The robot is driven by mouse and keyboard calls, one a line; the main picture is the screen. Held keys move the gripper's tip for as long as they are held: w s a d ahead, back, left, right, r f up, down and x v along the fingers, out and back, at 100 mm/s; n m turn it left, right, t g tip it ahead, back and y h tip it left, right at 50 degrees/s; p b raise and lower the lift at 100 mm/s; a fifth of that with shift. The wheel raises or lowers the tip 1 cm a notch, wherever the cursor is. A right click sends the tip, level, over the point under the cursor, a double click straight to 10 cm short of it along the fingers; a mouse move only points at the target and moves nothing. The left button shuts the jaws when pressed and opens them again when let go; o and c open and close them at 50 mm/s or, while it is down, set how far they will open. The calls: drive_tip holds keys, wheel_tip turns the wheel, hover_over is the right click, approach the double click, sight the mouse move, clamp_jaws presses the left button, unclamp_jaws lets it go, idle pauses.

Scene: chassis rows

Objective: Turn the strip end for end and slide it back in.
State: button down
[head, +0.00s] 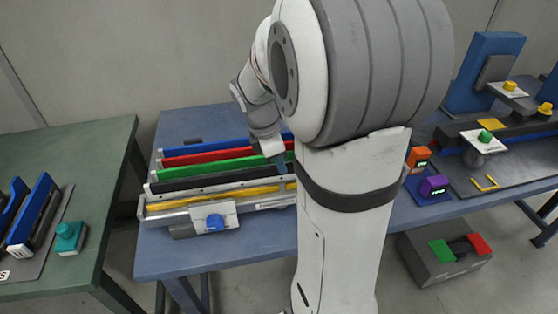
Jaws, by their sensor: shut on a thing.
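Several coloured strips lie side by side in a rack on the blue table (160,252): a blue strip (205,148), a red strip (200,157), a green strip (205,166), a black strip (210,182) and a yellow strip (225,195). My gripper (281,165) points down at the right part of the rack, by the green and black strips. It is shut on a strip, but I cannot tell which one. My arm hides the right ends of the strips and much of the grip.
A white box with a blue button (215,222) is at the rack's front. Orange (418,158) and purple (433,187) devices and a blue-backed station (485,65) are right. A grey box (445,255) is on the floor.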

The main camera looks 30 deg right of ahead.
drive_tip(key=shift+f+b, duration=0.3)
drive_tip(key=shift+f, duration=0.15)
drive_tip(key=shift+f+b, duration=0.45)
drive_tip(key=shift+f, duration=0.25)
drive_tip(key=shift+f, duration=0.15)
drive_tip(key=c, duration=1.4)
unclamp_jaws()
drive_tip(key=v, duration=0.7)
drive_tip(key=shift+a+r+p, duration=0.2)
drive_tip(key=shift+r+p, duration=0.15)
